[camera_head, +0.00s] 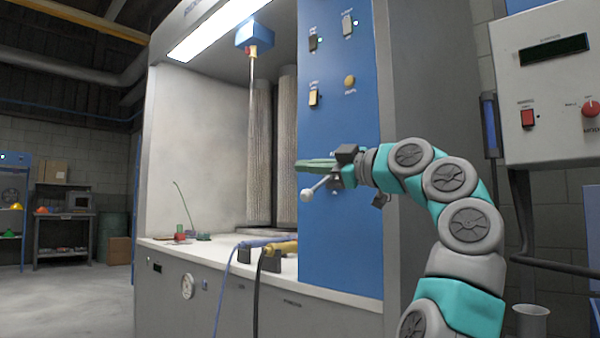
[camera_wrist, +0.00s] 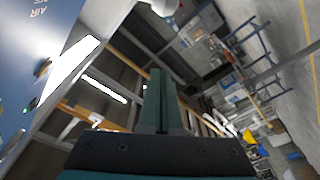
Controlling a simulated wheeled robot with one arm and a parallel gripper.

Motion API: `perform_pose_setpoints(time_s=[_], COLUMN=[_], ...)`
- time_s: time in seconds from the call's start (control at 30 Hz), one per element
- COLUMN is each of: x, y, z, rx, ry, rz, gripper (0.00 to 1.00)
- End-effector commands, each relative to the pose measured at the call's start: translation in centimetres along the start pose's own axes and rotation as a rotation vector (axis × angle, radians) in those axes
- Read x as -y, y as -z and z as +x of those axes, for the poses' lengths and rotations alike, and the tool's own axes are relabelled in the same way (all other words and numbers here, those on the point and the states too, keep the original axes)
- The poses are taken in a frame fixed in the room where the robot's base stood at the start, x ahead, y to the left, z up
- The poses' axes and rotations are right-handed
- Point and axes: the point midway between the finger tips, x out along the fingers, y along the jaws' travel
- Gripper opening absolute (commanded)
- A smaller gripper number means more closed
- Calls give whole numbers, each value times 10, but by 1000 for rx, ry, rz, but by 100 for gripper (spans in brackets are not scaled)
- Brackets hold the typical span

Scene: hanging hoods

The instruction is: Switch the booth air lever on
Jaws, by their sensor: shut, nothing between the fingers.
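The air lever is a pale rod with a white ball knob (camera_head: 306,194) on the lower part of the blue panel (camera_head: 338,245). It points left and slightly down in the head view. Its pivot is largely hidden by my gripper (camera_head: 300,163). My gripper's green fingers are shut and empty, pointing left just above the lever; I cannot tell whether they touch it. In the wrist view my shut fingers (camera_wrist: 158,75) point up the picture. A white rounded piece, possibly the knob, shows at the top edge. The panel (camera_wrist: 20,65) there carries the word "AIR" and a small green light (camera_wrist: 33,103).
A grey control box (camera_head: 550,90) hangs at the right. The booth counter (camera_head: 285,266) holds hose-fitted tools to the left. Open floor lies at the far left.

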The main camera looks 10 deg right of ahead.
Motion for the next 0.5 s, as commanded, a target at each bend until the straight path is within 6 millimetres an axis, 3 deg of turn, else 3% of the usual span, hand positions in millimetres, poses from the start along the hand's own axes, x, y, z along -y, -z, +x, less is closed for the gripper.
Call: perform_pose_setpoints(time_s=[0.23,0.5], x=[-1,-2], y=[0,0], z=[-44,-61], rx=[0,-1], ry=[-2,-2], rz=[0,-1], gripper=[0,0])
